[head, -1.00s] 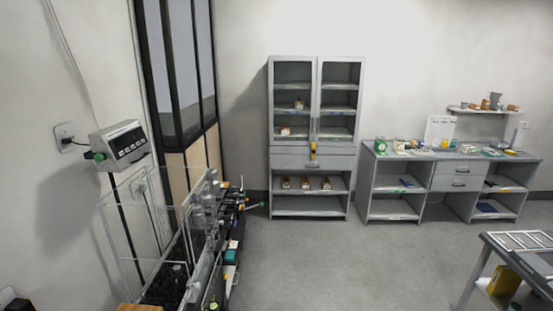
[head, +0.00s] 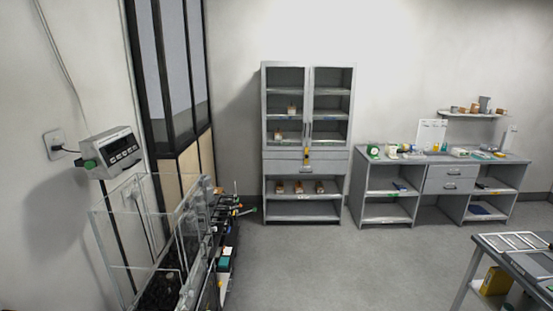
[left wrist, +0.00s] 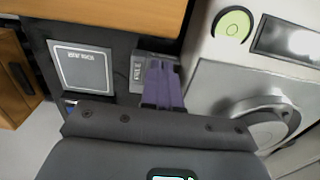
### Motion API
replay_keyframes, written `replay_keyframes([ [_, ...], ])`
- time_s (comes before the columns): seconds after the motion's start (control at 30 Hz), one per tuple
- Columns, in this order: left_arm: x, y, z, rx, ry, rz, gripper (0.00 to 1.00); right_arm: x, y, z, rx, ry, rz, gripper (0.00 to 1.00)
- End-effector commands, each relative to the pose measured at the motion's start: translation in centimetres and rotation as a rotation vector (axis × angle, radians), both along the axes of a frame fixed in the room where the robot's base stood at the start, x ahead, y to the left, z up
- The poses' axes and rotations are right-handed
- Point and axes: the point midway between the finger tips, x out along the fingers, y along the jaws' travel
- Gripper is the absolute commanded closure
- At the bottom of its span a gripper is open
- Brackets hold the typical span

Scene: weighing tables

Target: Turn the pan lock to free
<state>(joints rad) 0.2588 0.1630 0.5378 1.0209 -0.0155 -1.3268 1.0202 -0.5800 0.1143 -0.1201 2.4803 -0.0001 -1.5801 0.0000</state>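The pan lock is not clearly visible; a small grey plate (left wrist: 138,72) with lettering that seems to read FREE shows in the left wrist view. My left gripper (left wrist: 162,82) reaches up from the bottom of that view, beside this plate. Two narrow purple strips, apparently its fingers, lie close together there. Whether they grip anything is hidden. To the right stands a pale instrument housing (left wrist: 205,65) with a green bubble level (left wrist: 233,24), a display (left wrist: 288,40) and a large round grey part (left wrist: 258,122). Neither gripper shows in the head view.
In the head view, a wall indicator (head: 112,150) hangs at left above clear glass panels (head: 125,240). A tall cabinet (head: 306,170) and a workbench (head: 440,158) stand at the back. A grey table (head: 515,262) is at right. The floor between is clear.

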Motion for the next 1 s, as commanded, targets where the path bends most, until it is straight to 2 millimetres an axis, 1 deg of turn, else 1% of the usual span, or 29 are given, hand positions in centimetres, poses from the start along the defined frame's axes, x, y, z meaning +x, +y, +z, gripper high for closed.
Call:
replay_keyframes([
  [0.47, 0.01, 0.13, 0.06, 0.002, -0.001, 0.001, 1.00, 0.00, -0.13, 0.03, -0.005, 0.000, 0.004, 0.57],
  [1.0, -0.01, -0.17, 0.15, 0.001, -0.002, 0.000, 1.00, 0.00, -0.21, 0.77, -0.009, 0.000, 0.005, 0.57],
])
